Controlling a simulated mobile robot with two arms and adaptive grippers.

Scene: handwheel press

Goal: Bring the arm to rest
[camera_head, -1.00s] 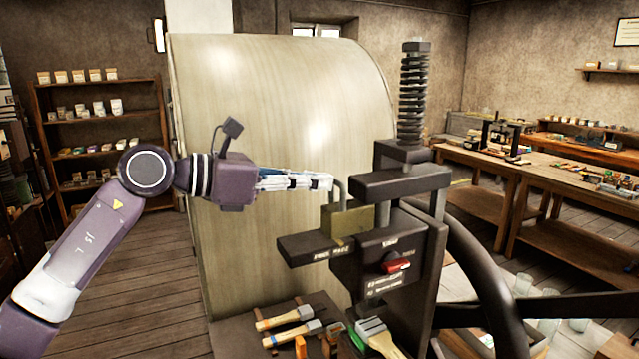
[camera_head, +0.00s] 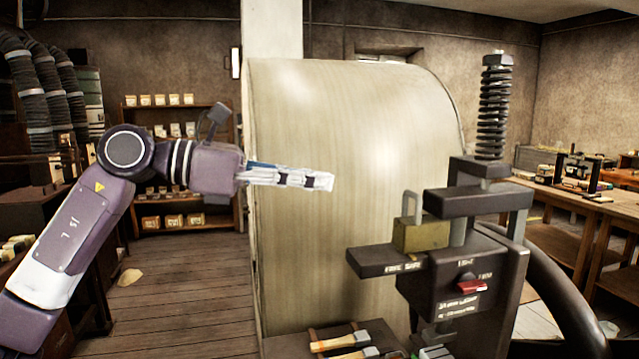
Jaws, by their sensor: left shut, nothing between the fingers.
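My left arm comes in from the left, bent at a dark round joint, with its purple wrist level. My left gripper (camera_head: 318,181) points right, shut and empty, in front of the large pale rounded panel (camera_head: 340,120). A clear gap lies between its fingertips and the handwheel press (camera_head: 465,275). The press is dark, with a coiled spring (camera_head: 495,100) on top, a red switch (camera_head: 472,286) and a brass-coloured padlock-like block (camera_head: 421,236) on its ledge. The curved handwheel (camera_head: 560,285) shows partly behind the press. My right gripper is not in view.
Brushes (camera_head: 340,342) lie on a low dark surface at the bottom, below the gripper. A shelf (camera_head: 185,207) with small packets stands behind my arm. Ribbed hoses (camera_head: 35,100) hang at the left. A workbench (camera_head: 590,205) stands at the right. Wooden floor (camera_head: 180,300) is open at lower left.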

